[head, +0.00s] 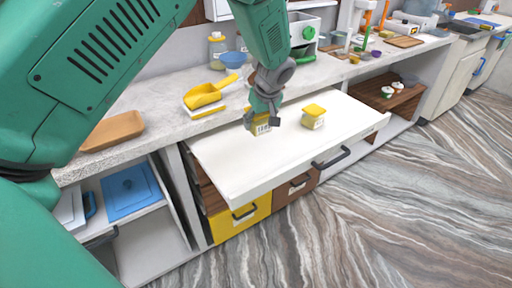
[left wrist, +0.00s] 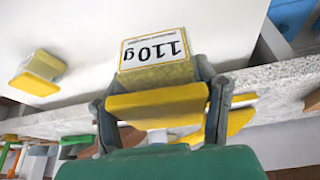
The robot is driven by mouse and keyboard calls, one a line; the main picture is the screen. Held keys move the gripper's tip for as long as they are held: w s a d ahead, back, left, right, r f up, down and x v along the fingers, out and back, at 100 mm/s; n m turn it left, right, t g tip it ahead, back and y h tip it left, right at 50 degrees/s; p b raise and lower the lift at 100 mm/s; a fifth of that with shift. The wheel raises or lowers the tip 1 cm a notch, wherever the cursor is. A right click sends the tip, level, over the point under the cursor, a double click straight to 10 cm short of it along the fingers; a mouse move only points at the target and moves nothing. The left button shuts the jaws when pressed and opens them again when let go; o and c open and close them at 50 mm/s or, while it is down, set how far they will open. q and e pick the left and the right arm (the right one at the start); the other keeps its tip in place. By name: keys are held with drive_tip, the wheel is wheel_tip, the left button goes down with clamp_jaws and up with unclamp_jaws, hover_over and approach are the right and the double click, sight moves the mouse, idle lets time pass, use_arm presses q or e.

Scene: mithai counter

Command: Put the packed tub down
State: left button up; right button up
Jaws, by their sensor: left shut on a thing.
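My left gripper (head: 262,118) is shut on a small tub (head: 262,128) with a yellow lid and a white label. In the left wrist view the tub (left wrist: 157,92) sits between the fingers, and its label reads "110g". The tub is over the white pulled-out board (head: 300,150); I cannot tell whether its bottom touches the surface. A second yellow-lidded tub (head: 314,116) stands on the same board, to the right and apart from the gripper. It also shows in the left wrist view (left wrist: 38,72). My right gripper is not in view.
The white board has free room left and front of the tubs. A dark handle (head: 331,159) sticks out at its front.

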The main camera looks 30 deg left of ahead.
sight(264, 122)
use_arm(q)
drive_tip(key=shift+w+a+f+n, duration=0.35)
drive_tip(key=shift+a+f+n, duration=0.15)
drive_tip(key=shift+a, duration=0.3)
wheel_tip(264, 122, down, 5)
drive_tip(key=shift+w+a+r, duration=0.1)
drive_tip(key=shift+r, duration=0.1)
drive_tip(key=shift+f, duration=0.55)
drive_tip(key=f, duration=0.3)
drive_tip(key=shift+d+f, duration=0.15)
drive_tip(key=shift+d, duration=0.1)
drive_tip(key=o, duration=1.3)
drive_tip(key=shift+a, duration=0.1)
drive_tip(key=shift+o, duration=0.2)
drive_tip(key=v, duration=1.2)
drive_tip(key=shift+w, duration=0.1)
